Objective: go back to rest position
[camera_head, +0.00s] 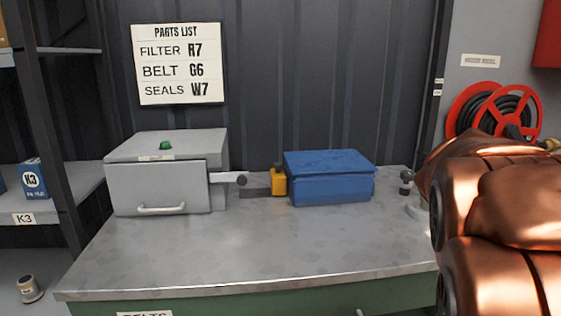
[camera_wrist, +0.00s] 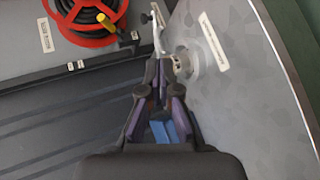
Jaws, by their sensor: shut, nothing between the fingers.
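My gripper (camera_wrist: 162,68) is in the wrist view, its dark fingers drawn together at the tips with nothing held. The fingertips appear close to a small fitting with a round pale base (camera_wrist: 187,63) on the metal bench; I cannot tell whether they touch it. A patch of blue (camera_wrist: 168,131) shows between the finger linkages. In the head view my copper arm fills the right side and the gripper itself does not show.
The metal bench (camera_head: 250,255) holds a grey drawer box (camera_head: 160,187) at left and a closed blue box (camera_head: 330,178) with a yellow block (camera_head: 279,182) beside it. A red hose reel (camera_head: 462,106) hangs at right. Shelves (camera_head: 35,195) stand at left. The bench front is clear.

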